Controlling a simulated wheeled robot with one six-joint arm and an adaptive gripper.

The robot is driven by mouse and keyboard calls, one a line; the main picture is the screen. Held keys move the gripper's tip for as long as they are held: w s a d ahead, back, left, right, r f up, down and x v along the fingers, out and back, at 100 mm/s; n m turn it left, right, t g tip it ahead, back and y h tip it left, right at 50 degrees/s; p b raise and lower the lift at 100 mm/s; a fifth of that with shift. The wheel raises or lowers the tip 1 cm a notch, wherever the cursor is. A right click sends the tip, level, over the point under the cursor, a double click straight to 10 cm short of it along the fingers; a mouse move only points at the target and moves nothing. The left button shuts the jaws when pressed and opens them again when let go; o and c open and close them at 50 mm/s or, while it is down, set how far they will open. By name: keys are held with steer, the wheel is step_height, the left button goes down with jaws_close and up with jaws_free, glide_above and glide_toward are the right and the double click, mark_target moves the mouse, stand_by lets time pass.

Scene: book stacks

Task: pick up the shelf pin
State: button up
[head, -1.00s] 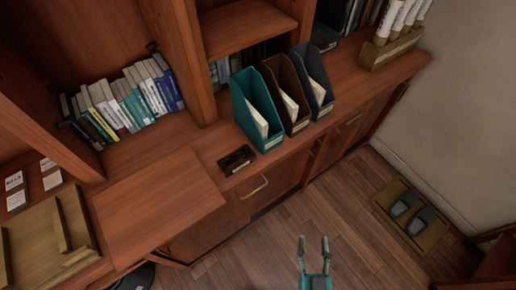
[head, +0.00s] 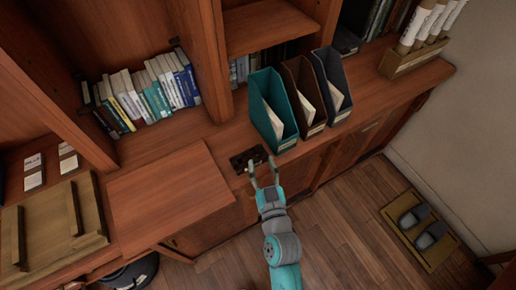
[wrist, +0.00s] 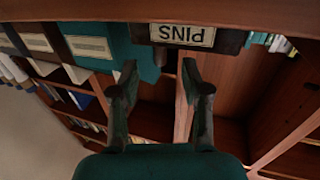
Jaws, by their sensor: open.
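A small dark tray (head: 240,158) stands near the front edge of the wooden counter, left of the teal magazine file. In the wrist view, which looks upside down, its front (wrist: 232,42) carries a label (wrist: 183,35) reading "PINS". I cannot make out a single shelf pin; the tray's inside is too small in the head view and hidden in the wrist view. My gripper (head: 262,172) is open and empty, with its fingertips close to the tray in the picture. The wrist view shows the two fingers (wrist: 158,76) apart, pointing toward the tray's front. I cannot tell whether they touch it.
Teal (head: 272,110), brown (head: 295,92) and dark grey (head: 332,88) magazine files stand just right of the tray. A wooden panel (head: 168,200) juts out at the left. Books (head: 158,95) fill a shelf behind. Slippers (head: 423,228) lie on a mat on the floor at right.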

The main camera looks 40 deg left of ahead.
mark_target(259, 152)
steer(key=shift+x, duration=3.15)
steer(key=shift+r, duration=0.1)
jaws_close()
